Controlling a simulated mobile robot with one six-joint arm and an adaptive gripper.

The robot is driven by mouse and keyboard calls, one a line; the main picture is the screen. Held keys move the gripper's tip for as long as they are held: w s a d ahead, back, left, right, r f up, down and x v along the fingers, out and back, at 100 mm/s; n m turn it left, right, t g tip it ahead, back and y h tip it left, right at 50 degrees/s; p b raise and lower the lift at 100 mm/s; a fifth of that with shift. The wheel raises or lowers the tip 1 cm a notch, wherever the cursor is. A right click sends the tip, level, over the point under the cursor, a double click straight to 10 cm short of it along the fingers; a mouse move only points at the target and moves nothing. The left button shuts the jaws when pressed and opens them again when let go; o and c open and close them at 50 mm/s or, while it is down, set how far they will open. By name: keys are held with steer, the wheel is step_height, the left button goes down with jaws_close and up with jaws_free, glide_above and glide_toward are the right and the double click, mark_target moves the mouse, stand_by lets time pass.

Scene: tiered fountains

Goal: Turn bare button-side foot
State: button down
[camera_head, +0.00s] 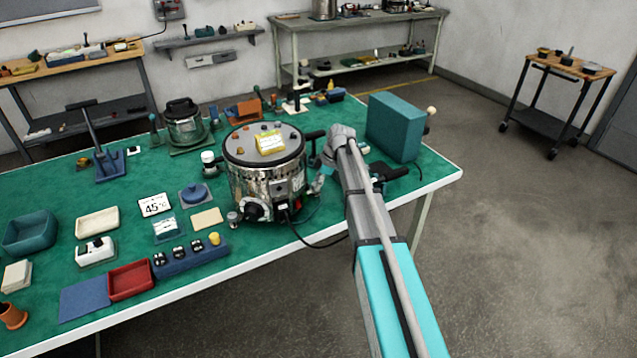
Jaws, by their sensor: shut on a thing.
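The round steel fountain base (262,180) stands on the green bench top, with a grey lid and a yellow-white label on top. Its front carries a dark knob (252,211) and a small control box (286,188). A small grey foot (232,219) shows at its lower left. My gripper (317,186) is low against the right side of the base, beside the control box. It is shut on a small part there, apparently a foot, which the fingers mostly hide. I cannot tell how far that foot is turned.
A teal box (394,127) stands close to the right of my arm. A black cable (312,243) loops over the bench's front edge. A blue block with knobs (190,258) and a red tray (131,280) lie left. Open floor lies right.

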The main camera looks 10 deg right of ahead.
steer(key=m+t, duration=0.1)
steer(key=m, duration=0.2)
steer(key=m+t+h, duration=0.1)
steer(key=m, duration=0.2)
steer(key=shift+s, duration=0.2)
steer(key=m, duration=0.3)
steer(key=m+t+h, duration=0.1)
steer(key=m, duration=0.1)
steer(key=shift+a+m+t+h, duration=0.15)
steer(key=shift+m+t+h, duration=0.15)
steer(key=shift+m, duration=0.1)
